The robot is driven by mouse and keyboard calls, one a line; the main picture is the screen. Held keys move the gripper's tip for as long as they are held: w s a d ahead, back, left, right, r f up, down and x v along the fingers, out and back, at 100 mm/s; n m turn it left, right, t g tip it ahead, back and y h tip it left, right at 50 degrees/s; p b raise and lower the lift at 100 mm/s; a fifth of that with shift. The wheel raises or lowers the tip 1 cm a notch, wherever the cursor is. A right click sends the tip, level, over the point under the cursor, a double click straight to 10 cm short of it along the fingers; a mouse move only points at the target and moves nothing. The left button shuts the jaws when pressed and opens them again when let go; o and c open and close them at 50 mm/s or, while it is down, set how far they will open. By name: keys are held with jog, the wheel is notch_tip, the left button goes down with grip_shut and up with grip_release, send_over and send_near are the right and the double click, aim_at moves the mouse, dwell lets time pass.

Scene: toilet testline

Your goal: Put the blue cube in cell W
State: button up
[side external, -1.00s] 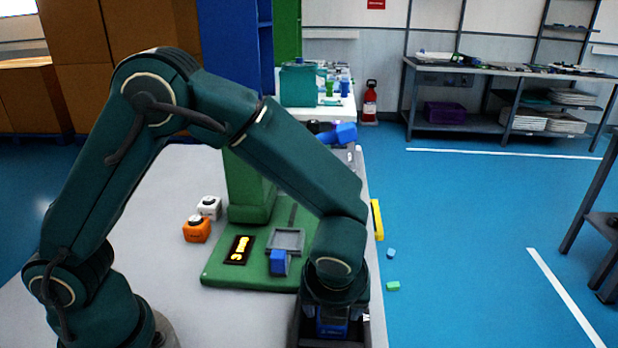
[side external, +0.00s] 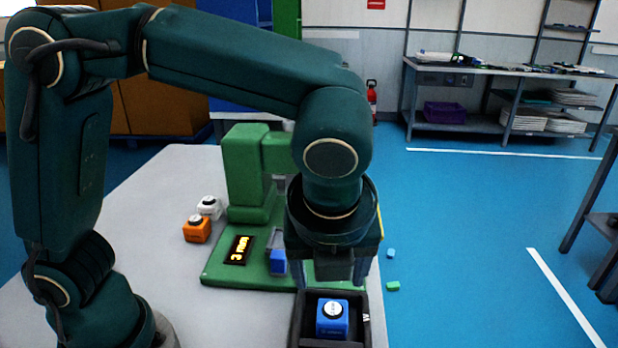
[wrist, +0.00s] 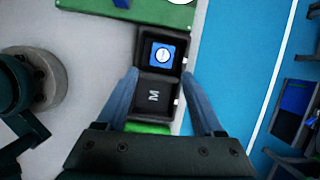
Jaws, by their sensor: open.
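The blue cube (side external: 332,318) has a white round top and sits upright in a cell of the black tray (side external: 298,331). A letter W shows on the tray's right rim beside that cell. In the wrist view the cube (wrist: 163,54) lies in the upper cell; the lower cell is empty, with a white letter like an M on its floor. My gripper (side external: 329,285) is open above the tray, its fingers apart from the cube. In the wrist view my gripper (wrist: 160,74) has one finger each side of the tray.
The table (side external: 160,235) is clear at left.

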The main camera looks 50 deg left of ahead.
jog(key=s+a+r+n+t+h, duration=0.1)
jog(key=s+a+n, duration=0.3)
jog(key=n, duration=0.9)
jog(key=s+a+n+t+h, duration=0.1)
jog(key=s+a+n+h, duration=0.1)
jog(key=s+a+n, duration=0.2)
jog(key=a+n, duration=0.3)
jog(key=n, duration=0.5)
jog(key=shift+r+n+t, duration=0.3)
jog(key=shift+r+n, duration=0.1)
